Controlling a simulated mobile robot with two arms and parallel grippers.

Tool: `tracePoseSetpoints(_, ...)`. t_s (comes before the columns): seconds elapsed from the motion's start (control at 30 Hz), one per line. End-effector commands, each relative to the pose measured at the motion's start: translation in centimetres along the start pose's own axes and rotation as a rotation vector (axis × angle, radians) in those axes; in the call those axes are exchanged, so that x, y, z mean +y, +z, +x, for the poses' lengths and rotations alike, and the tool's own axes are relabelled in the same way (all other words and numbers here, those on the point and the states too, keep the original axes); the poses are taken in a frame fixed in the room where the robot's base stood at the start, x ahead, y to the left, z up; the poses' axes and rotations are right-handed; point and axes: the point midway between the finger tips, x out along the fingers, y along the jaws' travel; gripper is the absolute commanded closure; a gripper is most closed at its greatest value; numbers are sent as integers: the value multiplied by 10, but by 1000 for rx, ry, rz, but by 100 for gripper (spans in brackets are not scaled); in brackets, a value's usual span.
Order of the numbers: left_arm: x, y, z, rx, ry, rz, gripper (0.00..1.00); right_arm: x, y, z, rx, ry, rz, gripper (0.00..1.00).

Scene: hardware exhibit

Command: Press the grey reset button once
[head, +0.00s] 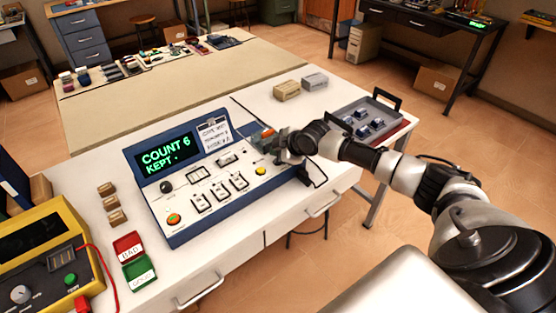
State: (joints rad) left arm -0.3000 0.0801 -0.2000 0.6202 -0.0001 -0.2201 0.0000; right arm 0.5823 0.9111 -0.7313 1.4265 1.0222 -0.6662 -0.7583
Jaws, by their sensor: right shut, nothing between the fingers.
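A blue-framed control box (183,207) with a pale panel stands on the white table. Its display (166,154) reads "COUNT 6" and "KEPT ." in green. The panel has a black knob (166,187), several switches, a yellow button (261,171) and a round button with a green top and a red ring (173,219). I cannot pick out a grey reset button; my gripper covers part of the panel's right end. My right gripper (283,141) is shut and empty, over or at that end. I cannot tell whether it touches anything. My left gripper is not in view.
A yellow instrument (48,246) with a red cable stands at the left, near red (128,246) and green (138,271) labelled trays. Small tan blocks (115,217) lie beside the box. A grey tray (384,113) with blue parts sits behind my right arm.

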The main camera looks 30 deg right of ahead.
Motion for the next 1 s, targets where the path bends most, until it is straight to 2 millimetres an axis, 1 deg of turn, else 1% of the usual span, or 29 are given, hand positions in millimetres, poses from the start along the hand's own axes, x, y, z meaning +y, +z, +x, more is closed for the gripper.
tracePoseSetpoints(0.47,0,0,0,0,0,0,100,0,0,0,0,0,0,100)
tracePoseSetpoints(0.77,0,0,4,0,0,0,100,-4,4,6,0,0,0,100)
tracePoseSetpoints(1.0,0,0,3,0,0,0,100,-4,4,6,0,0,0,100)
